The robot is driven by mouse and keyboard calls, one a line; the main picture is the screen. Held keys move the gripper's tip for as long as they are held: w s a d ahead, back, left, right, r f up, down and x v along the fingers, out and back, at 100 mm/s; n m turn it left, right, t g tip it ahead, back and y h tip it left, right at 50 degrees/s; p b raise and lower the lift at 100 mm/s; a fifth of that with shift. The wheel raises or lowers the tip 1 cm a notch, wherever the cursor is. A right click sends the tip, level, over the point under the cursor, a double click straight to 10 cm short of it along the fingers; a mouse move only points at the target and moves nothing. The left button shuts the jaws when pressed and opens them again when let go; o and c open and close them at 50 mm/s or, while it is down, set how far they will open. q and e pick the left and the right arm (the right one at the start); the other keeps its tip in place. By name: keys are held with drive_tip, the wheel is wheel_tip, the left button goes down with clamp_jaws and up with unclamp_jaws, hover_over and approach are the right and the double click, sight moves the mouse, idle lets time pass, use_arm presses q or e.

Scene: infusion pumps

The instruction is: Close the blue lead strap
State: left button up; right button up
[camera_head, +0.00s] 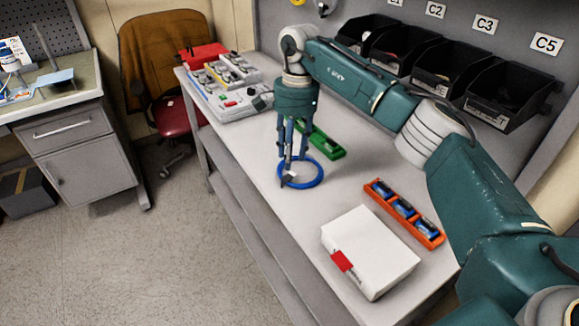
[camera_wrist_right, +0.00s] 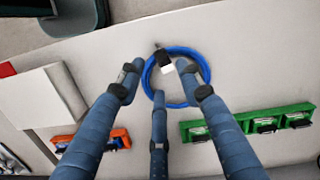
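A blue lead (camera_head: 322,172), coiled in a ring, lies flat on the grey table; it also shows in the right wrist view (camera_wrist_right: 188,51). A small strap piece, black and white, sits at the ring's edge in the right wrist view (camera_wrist_right: 167,65); in the head view it is a small pale and dark patch (camera_head: 290,178). I cannot tell how its ends lie. My right gripper (camera_head: 288,163) points down over the ring's left side. In the right wrist view its three fingers (camera_wrist_right: 157,80) are spread around the strap, with nothing held. My left gripper is out of view.
A green tray (camera_head: 322,144) lies behind the ring. An orange tray (camera_head: 376,194) with blue pieces and a white box (camera_head: 370,250) lie to the right and in front. Grey devices (camera_head: 225,88) stand at the far left end. Black bins (camera_head: 510,97) line the back.

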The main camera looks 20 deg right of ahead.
wheel_tip(320, 180, up, 6)
drive_tip(key=shift+d, duration=0.25)
drive_tip(key=shift+f, duration=0.1)
idle(0.4)
